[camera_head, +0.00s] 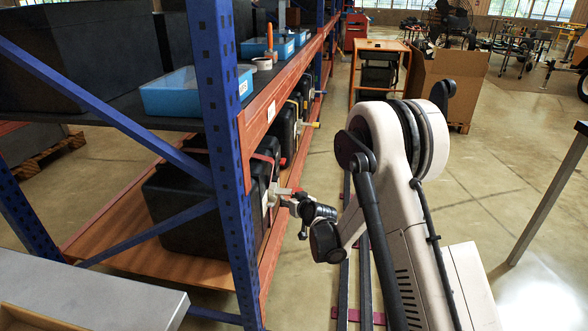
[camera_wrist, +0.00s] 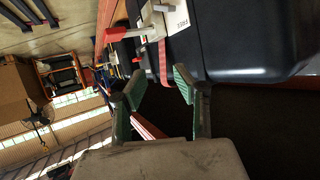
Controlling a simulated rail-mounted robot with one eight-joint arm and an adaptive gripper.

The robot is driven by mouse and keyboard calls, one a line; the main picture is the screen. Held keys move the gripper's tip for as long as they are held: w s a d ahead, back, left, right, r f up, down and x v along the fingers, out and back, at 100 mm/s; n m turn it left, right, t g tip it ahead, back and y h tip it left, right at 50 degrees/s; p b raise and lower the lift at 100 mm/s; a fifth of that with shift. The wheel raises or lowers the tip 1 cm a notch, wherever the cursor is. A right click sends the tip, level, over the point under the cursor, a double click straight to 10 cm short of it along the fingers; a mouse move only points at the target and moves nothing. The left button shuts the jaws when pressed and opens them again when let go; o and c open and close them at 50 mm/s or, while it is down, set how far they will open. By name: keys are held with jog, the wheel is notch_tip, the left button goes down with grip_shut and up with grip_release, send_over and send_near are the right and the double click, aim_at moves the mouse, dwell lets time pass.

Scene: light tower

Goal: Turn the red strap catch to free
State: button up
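A red lever (camera_wrist: 125,33), the strap catch, sticks out to the left from a pale bracket (camera_wrist: 160,22) with a printed label at the top of the wrist view. A red strap (camera_wrist: 163,65) runs down from the bracket along a black case (camera_wrist: 240,40). My gripper (camera_wrist: 158,86) is open, with its two green-padded fingers apart and nothing visible between them. The lever lies beyond the fingertips, apart from them. In the head view my gripper (camera_head: 283,198) is at the front of the black case (camera_head: 185,205), close to the catch, which it partly hides.
The case sits on the lower shelf (camera_head: 115,235) of a rack with a blue upright (camera_head: 218,120) and orange beams. More black cases with coloured handles (camera_head: 315,124) stand farther along. Blue bins (camera_head: 185,92) are on the upper shelf. The aisle floor (camera_head: 480,160) at right is open.

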notch_tip(320, 180, up, 13)
jog(key=s+d+m+y+p, duration=0.1)
jog(key=m+y+p, duration=0.1)
jog(key=m, duration=0.8)
jog(key=shift+s+d+y, duration=0.15)
jog(key=shift+s+y, duration=0.15)
jog(key=shift+y, duration=0.6)
